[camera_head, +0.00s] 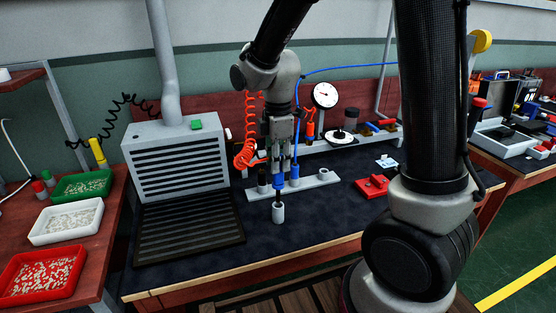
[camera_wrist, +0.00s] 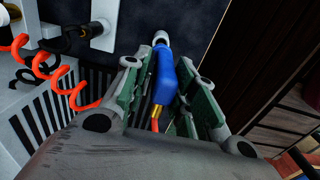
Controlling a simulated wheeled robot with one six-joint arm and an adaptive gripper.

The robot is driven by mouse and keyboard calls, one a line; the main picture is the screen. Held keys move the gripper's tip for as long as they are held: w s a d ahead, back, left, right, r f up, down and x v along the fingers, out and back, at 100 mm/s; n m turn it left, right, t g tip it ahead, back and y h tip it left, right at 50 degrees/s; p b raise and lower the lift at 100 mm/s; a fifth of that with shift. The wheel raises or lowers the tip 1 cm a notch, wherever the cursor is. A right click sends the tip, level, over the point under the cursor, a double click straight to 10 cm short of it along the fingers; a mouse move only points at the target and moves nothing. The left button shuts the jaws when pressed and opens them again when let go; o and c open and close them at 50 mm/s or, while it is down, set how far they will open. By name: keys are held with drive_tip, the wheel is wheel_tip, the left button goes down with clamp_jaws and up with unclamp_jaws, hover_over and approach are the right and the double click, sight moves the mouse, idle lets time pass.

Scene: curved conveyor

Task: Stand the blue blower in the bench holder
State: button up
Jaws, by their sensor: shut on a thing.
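The blue blower (camera_wrist: 164,78) is between the jaws of my gripper (camera_wrist: 160,100), with its brass fitting and an orange hose toward the wrist. In the head view the blower (camera_head: 279,184) hangs upright below my gripper (camera_head: 280,160), which is shut on it. Its dark lower end meets a small pale cup (camera_head: 278,213) standing on the bench in front of a grey rail. The cup's rim (camera_wrist: 160,36) also shows at the blower's far end in the wrist view. I cannot tell how deep the blower's end sits in the cup.
The grey rail (camera_head: 318,183) just behind holds a black-handled tool (camera_head: 262,180) and a blue-handled tool (camera_head: 295,174). A red coiled hose (camera_head: 246,156) hangs to the left. A grey vented box (camera_head: 175,160) stands left. A red block (camera_head: 372,186) lies right. The bench front is clear.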

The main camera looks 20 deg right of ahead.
sight(278, 180)
drive_tip(key=shift+f, duration=3.5)
drive_tip(key=o, duration=0.9)
drive_tip(key=shift+o, duration=0.2)
wheel_tip(278, 180, up, 12)
